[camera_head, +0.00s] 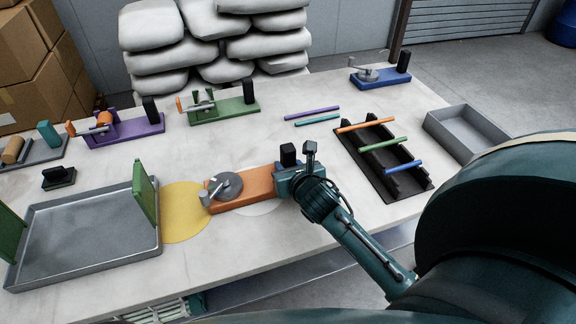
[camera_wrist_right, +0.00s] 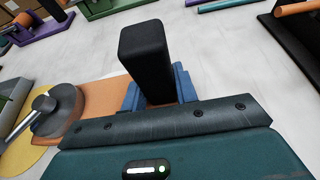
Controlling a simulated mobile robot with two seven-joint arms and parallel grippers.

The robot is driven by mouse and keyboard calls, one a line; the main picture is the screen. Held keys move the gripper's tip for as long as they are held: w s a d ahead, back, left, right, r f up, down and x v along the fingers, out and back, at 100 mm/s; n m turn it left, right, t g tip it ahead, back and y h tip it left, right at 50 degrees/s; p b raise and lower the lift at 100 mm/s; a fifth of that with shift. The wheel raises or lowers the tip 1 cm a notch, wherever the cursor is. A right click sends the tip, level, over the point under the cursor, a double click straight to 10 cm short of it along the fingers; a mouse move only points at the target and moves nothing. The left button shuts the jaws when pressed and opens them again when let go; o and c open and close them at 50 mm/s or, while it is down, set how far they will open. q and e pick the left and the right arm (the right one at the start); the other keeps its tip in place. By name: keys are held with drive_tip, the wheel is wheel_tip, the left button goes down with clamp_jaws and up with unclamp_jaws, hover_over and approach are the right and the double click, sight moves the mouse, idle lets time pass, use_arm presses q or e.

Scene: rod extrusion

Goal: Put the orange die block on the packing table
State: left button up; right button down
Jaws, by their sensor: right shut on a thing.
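The orange die block (camera_head: 242,190) lies on the light table (camera_head: 250,255) in the middle of the head view. It bears a grey disc with a handle (camera_head: 226,186) at its left end and a black post (camera_head: 288,152) at its right end. My right gripper (camera_head: 291,172) is shut on the black post, which stands up between the blue fingers (camera_wrist_right: 158,92) in the wrist view. The orange block (camera_wrist_right: 103,97) and grey disc (camera_wrist_right: 55,112) also show there. I cannot tell whether the block touches the tabletop. My left gripper is not in view.
A yellow circle (camera_head: 182,222) lies left of the block, beside a grey tray (camera_head: 90,235) with green end plates. A black rack (camera_head: 372,170) with coloured rods stands right. Green (camera_head: 235,110), purple (camera_head: 125,128) and blue (camera_head: 380,78) blocks stand behind. The front tabletop is clear.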

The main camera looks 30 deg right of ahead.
drive_tip(key=c, duration=1.5)
unclamp_jaws()
drive_tip(key=shift+f, duration=0.1)
drive_tip(key=o, duration=0.4)
drive_tip(key=shift+s+a+r, duration=0.1)
drive_tip(key=shift+s+r, duration=0.15)
drive_tip(key=v, duration=1.1)
drive_tip(key=shift+s+p, duration=0.25)
drive_tip(key=shift+p, duration=0.1)
